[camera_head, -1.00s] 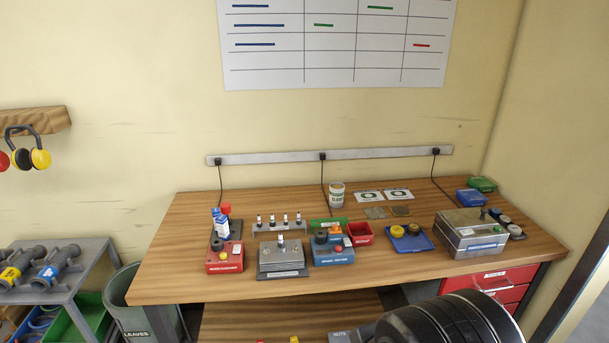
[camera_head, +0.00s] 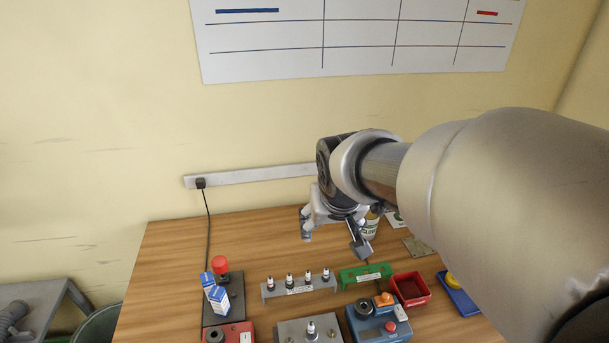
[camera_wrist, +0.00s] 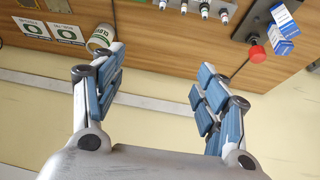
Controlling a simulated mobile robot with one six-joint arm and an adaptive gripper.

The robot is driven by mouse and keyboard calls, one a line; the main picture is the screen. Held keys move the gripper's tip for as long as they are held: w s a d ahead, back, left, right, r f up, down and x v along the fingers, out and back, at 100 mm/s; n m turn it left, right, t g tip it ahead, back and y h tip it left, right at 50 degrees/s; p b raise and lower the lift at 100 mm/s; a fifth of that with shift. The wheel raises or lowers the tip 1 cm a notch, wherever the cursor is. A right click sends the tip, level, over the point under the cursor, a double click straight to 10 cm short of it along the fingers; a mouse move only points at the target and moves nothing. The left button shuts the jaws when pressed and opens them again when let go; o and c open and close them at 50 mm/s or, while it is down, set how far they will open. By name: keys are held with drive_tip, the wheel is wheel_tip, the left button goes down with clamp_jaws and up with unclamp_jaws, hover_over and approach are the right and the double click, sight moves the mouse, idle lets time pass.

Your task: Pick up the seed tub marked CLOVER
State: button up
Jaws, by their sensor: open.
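A white seed tub (camera_head: 371,222) with green lettering stands on the wooden bench near the back, partly hidden by my gripper in the head view. In the wrist view the tub (camera_wrist: 101,38) shows by the tip of the left finger, and its lettering is only partly readable. My gripper (camera_head: 333,234) is open over the back of the bench, to the left of the tub in the head view. The wrist view shows the two fingers (camera_wrist: 160,68) wide apart with nothing between them. The tub is not gripped.
Two label cards (camera_wrist: 48,31) lie beside the tub. A rack of small vials (camera_head: 299,287), a green block (camera_head: 365,275), a red bin (camera_head: 410,289) and a blue-and-white carton (camera_head: 217,295) stand in front.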

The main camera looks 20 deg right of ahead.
drive_tip(key=shift+o, duration=0.7)
drive_tip(key=w+d+f+m+p, duration=0.1)
drive_tip(key=w+d+f, duration=0.2)
drive_tip(key=w+d, duration=0.3)
drive_tip(key=d, duration=0.2)
drive_tip(key=shift+w+d+f+m+h, duration=0.25)
drive_tip(key=shift+d+m+h, duration=0.1)
drive_tip(key=shift+m+h, duration=0.05)
drive_tip(key=m+h+p, duration=0.1)
drive_tip(key=m+p, duration=0.1)
approach(371, 216)
drive_tip(key=b+x, duration=0.2)
drive_tip(key=x, duration=0.8)
drive_tip(key=shift+f, duration=0.1)
drive_tip(key=x, duration=0.5)
drive_tip(key=shift+w+f+b, duration=0.15)
drive_tip(key=shift+w+b, duration=0.2)
drive_tip(key=shift+w, duration=0.15)
drive_tip(key=c, duration=1.3)
